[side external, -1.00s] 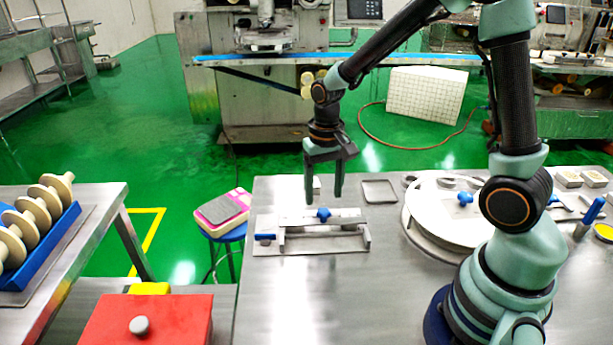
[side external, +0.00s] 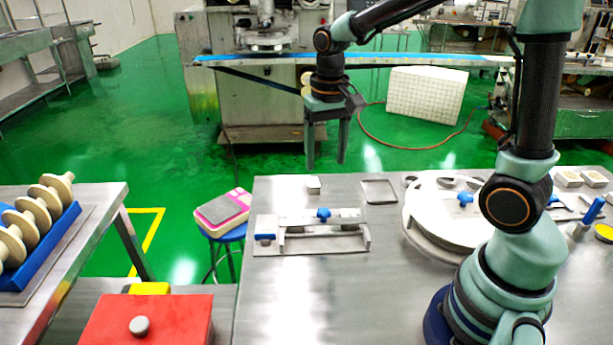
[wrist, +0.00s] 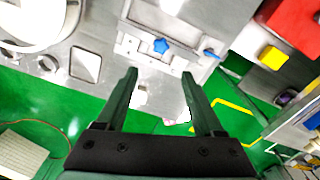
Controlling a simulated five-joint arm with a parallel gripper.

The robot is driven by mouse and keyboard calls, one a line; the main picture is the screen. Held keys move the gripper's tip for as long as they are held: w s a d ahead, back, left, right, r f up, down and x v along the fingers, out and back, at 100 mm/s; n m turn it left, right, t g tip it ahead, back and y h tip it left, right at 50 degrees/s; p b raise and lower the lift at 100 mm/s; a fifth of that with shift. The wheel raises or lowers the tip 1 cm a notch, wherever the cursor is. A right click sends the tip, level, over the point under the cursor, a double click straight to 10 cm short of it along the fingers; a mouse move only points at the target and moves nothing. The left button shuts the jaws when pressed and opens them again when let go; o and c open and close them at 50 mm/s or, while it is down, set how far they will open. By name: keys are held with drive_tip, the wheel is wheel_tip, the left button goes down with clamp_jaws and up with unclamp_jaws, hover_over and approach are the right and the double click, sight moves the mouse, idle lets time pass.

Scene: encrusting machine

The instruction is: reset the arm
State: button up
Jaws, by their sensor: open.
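My gripper (side external: 325,165) is open and empty. Its fingers point down, in the air above the far edge of the steel table (side external: 290,290). A metal fixture (side external: 345,232) with blue knobs lies on the table below and nearer the camera, apart from the fingers. In the wrist view, my gripper (wrist: 160,95) has its two fingers spread with nothing held between them. The fixture (wrist: 140,48) shows beyond the fingertips there.
A round white plate (side external: 425,215) lies on the table at the right. A small square frame (side external: 380,192) lies at the far edge. A red box (side external: 150,325) and a blue rack (side external: 50,250) stand at left. A stool with pads (side external: 222,210) is beside the table.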

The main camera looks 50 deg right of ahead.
drive_tip(key=s+a+r+n+t, duration=0.2)
drive_tip(key=s+r+n+t, duration=0.3)
drive_tip(key=s, duration=0.3)
drive_tip(key=shift+a+r, duration=0.4)
drive_tip(key=shift+r, duration=0.3)
idle(0.8)
